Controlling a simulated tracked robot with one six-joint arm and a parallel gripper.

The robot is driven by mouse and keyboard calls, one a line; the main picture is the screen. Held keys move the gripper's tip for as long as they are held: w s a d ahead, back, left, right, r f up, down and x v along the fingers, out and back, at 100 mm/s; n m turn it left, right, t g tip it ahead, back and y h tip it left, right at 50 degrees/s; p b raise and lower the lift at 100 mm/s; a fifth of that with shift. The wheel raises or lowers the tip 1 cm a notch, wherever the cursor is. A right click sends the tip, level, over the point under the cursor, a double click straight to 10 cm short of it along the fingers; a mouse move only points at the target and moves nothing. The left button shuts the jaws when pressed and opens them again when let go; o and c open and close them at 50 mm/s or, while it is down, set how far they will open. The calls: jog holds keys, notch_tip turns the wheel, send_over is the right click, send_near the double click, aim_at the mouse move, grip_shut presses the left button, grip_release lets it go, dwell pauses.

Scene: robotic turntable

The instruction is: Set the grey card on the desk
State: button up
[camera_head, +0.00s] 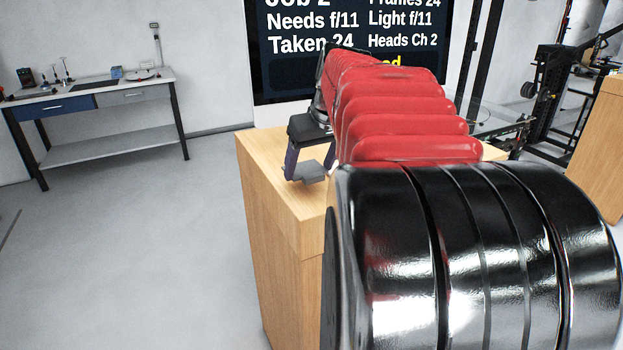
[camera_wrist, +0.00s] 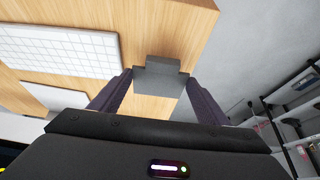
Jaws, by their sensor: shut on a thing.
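My gripper (camera_head: 305,165) is shut on the grey card, a dark grey stepped piece (camera_head: 313,172) at its fingertips. In the wrist view the grey card (camera_wrist: 160,80) sits between the two purple fingers, with a narrower part sticking out past them. It appears held above the left edge of a wooden-topped block; the exact gap is unclear. A workbench-like desk (camera_head: 138,82) with a blue drawer and a grey drawer stands against the far left wall.
The wooden block (camera_head: 268,160) stands in front, partly hidden by my arm. A white gridded panel (camera_wrist: 62,50) and a pale sheet (camera_wrist: 55,96) lie on its top. Small tools and a box (camera_head: 117,72) are on the desk. A screen (camera_head: 290,60) stands behind. Floor between is clear.

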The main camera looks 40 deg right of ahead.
aim_at(312, 174)
jog(key=shift+f, duration=0.1)
jog(key=shift+f, duration=1.75)
jog(key=o, duration=1.1)
jog(key=shift+f, duration=0.1)
jog(key=v, duration=1.2)
